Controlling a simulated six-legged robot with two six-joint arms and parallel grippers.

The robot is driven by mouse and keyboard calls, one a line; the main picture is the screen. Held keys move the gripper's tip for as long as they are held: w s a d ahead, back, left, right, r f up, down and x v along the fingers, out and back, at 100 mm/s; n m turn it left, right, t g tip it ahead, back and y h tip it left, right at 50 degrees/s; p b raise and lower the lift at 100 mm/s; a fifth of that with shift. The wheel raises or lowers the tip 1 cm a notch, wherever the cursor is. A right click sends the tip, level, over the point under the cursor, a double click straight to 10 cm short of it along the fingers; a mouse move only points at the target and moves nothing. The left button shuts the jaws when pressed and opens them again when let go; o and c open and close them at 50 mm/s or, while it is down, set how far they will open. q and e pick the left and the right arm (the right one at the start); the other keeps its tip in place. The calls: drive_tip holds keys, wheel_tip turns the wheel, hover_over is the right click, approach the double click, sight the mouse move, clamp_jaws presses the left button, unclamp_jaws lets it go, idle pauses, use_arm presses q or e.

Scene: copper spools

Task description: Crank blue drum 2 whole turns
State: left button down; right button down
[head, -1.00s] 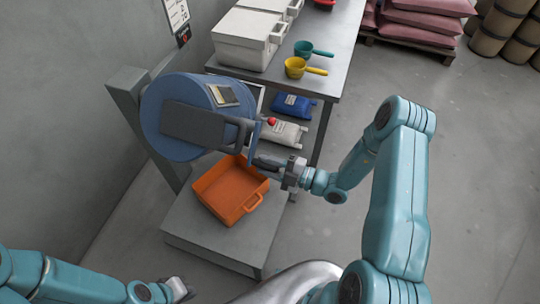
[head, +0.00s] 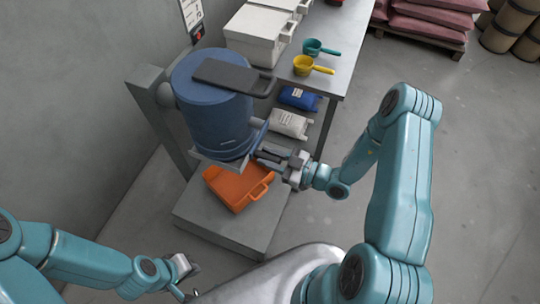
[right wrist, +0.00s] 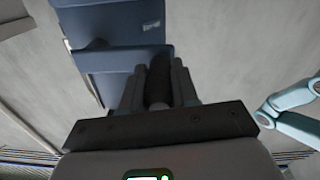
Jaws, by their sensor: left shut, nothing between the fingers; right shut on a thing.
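The blue drum (head: 215,118) hangs on a grey post frame (head: 155,115), upright in the head view, with a dark grey handled plate (head: 232,76) on its top end. My right gripper (head: 268,156) is at the drum's lower right side. In the right wrist view it is shut on a dark cylindrical crank grip (right wrist: 159,80), with the blue drum (right wrist: 105,20) beyond it. My fingers partly hide the grip. My left gripper (head: 192,287) is shut and empty, low in the head view and away from the drum.
An orange tray (head: 262,190) sits on the grey base (head: 225,235) beneath the drum, partly hidden by it. A table (head: 335,75) behind holds white boxes (head: 255,40), a yellow scoop (head: 305,65) and a teal scoop (head: 315,46).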

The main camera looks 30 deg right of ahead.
drive_tip(key=shift+r+m, duration=0.4)
drive_tip(key=shift+r, duration=0.1)
drive_tip(key=c, duration=0.9)
unclamp_jaws()
drive_tip(key=shift+o, duration=0.2)
drive_tip(key=shift+s+d, duration=0.1)
drive_tip(key=shift+d, duration=0.05)
drive_tip(key=b+v, duration=0.3)
drive_tip(key=v, duration=1.3)
drive_tip(key=shift+b, duration=0.4)
